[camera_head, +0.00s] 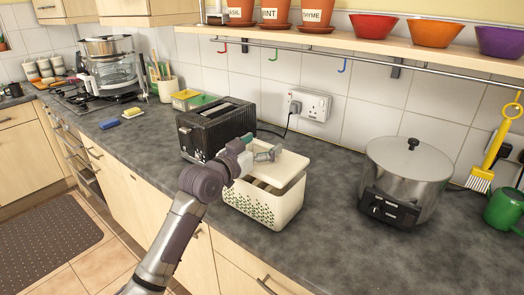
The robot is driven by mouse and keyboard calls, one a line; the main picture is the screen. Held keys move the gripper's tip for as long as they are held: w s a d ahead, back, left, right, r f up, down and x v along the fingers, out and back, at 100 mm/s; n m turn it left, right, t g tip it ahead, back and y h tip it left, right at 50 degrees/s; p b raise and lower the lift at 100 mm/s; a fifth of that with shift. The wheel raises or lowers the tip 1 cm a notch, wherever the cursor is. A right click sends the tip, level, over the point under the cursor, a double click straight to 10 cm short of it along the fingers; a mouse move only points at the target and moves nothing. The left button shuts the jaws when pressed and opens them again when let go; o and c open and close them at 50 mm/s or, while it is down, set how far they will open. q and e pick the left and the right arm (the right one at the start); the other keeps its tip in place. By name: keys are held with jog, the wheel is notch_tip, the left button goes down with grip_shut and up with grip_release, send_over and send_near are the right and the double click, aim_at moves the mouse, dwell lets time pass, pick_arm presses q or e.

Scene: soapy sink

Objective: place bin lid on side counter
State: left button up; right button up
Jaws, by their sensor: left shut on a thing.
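The bin (262,208) is a cream box with a green dotted pattern, standing on the grey counter in front of the black toaster. Its cream lid (284,167) is above it, raised at the near side so that dark gaps show between lid and bin. My left gripper (268,153) is shut on the lid near its back left edge. The gripper hides part of the lid there. I cannot tell whether the lid still touches the bin at the back. My right gripper is not in view.
The black toaster (216,126) stands close behind the bin. A steel cooker (407,177) stands to the right, with a green mug (505,209) beyond it. The counter (345,240) is bare in front of the cooker. A shelf (400,50) with pots and bowls hangs above.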

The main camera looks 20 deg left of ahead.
pick_arm(q)
notch_tip(320, 180, down, 2)
jog(key=shift+p, duration=0.5)
jog(key=shift+f, duration=0.25)
jog(key=o, duration=1.1)
jog(key=shift+f, duration=0.1)
jog(key=shift+f+b, duration=0.1)
jog(key=shift+b, duration=0.4)
jog(key=b+v, duration=0.2)
jog(key=v, duration=1.1)
jog(key=shift+s+a+r+b, duration=0.2)
jog(key=shift+s+a+b, duration=0.05)
jog(key=shift+s+b, duration=0.1)
